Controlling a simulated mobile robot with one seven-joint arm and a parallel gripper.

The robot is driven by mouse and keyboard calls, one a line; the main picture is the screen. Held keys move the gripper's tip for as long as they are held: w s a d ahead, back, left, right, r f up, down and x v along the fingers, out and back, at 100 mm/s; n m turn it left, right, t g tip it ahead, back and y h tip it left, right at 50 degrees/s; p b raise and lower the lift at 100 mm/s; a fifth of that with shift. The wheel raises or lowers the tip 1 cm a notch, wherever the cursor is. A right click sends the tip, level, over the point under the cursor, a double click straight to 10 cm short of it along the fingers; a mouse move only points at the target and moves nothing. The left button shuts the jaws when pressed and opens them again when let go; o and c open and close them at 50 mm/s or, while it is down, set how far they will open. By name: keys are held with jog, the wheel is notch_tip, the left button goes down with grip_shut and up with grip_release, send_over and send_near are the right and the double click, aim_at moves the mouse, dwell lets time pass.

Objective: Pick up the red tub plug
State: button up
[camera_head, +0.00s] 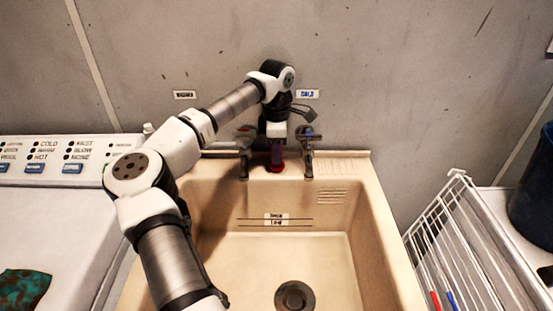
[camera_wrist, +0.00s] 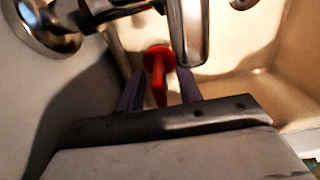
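The red tub plug (camera_wrist: 158,58) shows in the wrist view as a round red disc with a narrow stem pointing toward my gripper. In the head view the plug (camera_head: 275,168) is a small red patch at the back rim of the sink, between the two taps. My gripper (camera_wrist: 160,88) is open, with one dark finger on each side of the plug's stem and visible gaps. In the head view my gripper (camera_head: 276,147) points down over the plug and hides part of it. I cannot tell exactly how deep the fingers reach around it.
The faucet spout (camera_wrist: 190,30) is very close to the plug and my fingers. Tap handles (camera_head: 245,140) (camera_head: 308,140) flank my gripper. The beige sink basin (camera_head: 330,250) is empty, with a drain (camera_head: 295,296). A washer (camera_head: 60,210) stands left, a white wire rack (camera_head: 460,250) right.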

grip_shut()
